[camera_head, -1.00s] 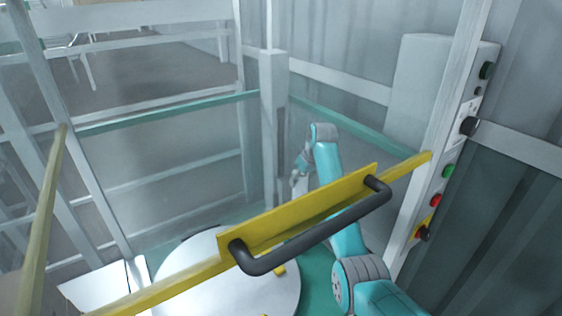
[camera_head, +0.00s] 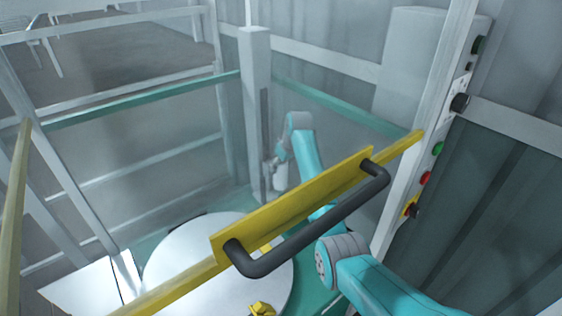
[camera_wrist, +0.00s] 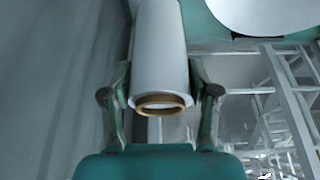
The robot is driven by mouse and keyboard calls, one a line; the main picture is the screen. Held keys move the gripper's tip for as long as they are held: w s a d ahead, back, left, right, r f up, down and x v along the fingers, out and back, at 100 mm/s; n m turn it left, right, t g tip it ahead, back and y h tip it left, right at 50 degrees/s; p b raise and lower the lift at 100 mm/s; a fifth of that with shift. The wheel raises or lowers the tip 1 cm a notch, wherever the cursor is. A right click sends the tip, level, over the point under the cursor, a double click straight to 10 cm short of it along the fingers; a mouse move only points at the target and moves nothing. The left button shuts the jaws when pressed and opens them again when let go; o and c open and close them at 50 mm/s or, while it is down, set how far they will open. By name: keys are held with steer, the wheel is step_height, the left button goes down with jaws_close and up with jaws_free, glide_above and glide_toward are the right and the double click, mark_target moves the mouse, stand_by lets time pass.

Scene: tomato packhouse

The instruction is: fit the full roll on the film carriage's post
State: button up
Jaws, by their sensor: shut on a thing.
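The full roll is a white film roll with a brown core ring (camera_wrist: 160,60) at its near end. My gripper (camera_wrist: 160,78) is shut on it, with a finger on each side, in the wrist view. In the head view my gripper (camera_head: 279,160) is small, beside the pale mast (camera_head: 256,100), with the white roll (camera_head: 281,177) hanging below it. The roll looks roughly upright there. The mast has a dark slot along one side. I cannot make out the film carriage or its post in either view. The roll's far end is cut off in the wrist view.
A yellow bar (camera_head: 300,205) with a black handle (camera_head: 315,232) crosses in front of my arm. A white turntable (camera_head: 190,262) lies below, and also shows in the wrist view (camera_wrist: 265,15). A control post with buttons (camera_head: 425,178) stands right. Frame rails enclose the left and back.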

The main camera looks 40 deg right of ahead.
steer(key=shift+f, duration=0.45)
steer(key=shift+s+f, duration=0.1)
steer(key=shift+f, duration=0.15)
steer(key=shift+f, duration=0.3)
stand_by(0.4)
steer(key=shift+f, duration=1.85)
steer(key=shift+f, duration=0.2)
steer(key=shift+f, duration=1.55)
steer(key=shift+f, duration=0.1)
steer(key=shift+f, duration=1.4)
